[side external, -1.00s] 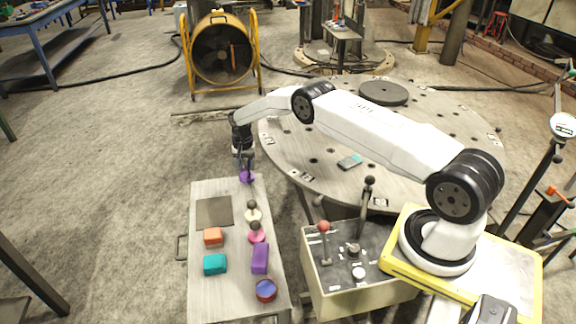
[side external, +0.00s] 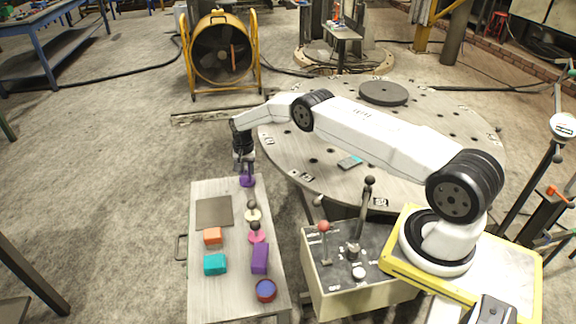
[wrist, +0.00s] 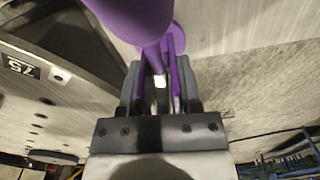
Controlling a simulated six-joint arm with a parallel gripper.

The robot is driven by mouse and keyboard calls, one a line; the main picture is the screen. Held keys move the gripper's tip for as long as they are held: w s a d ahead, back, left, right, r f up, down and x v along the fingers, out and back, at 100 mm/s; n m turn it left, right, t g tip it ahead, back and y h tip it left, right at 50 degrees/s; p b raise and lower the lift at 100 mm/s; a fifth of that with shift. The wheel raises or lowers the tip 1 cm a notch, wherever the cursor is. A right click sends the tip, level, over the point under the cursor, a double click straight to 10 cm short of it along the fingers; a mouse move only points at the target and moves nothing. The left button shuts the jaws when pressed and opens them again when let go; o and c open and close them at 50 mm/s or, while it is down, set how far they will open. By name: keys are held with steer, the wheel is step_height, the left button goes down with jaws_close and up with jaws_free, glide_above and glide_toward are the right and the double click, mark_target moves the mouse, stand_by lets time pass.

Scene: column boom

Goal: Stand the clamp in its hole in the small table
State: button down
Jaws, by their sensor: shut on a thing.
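My gripper (side external: 246,171) is shut on a purple piece, which I take for the clamp (side external: 247,182). It holds the clamp at the far end of the small table (side external: 215,295), near its back edge. In the side view I cannot tell whether the clamp touches the tabletop. In the wrist view the clamp (wrist: 140,18) shows as a thick purple bar with thinner purple parts running between the fingers (wrist: 160,85). The hole in the table is not visible.
The small table also bears a dark square plate (side external: 214,211), an orange block (side external: 213,236), a teal block (side external: 215,264), a purple block (side external: 260,259), a blue-and-red round piece (side external: 265,290) and two dark-knobbed pieces (side external: 251,213). A large round table (side external: 420,135) stands to the right.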

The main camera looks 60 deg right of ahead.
steer(key=c, duration=0.6)
jaws_free()
steer(key=shift+o, duration=0.2)
steer(key=shift+r, duration=0.25)
steer(key=shift+r, duration=3.55)
steer(key=o, duration=0.6)
steer(key=shift+c, duration=0.2)
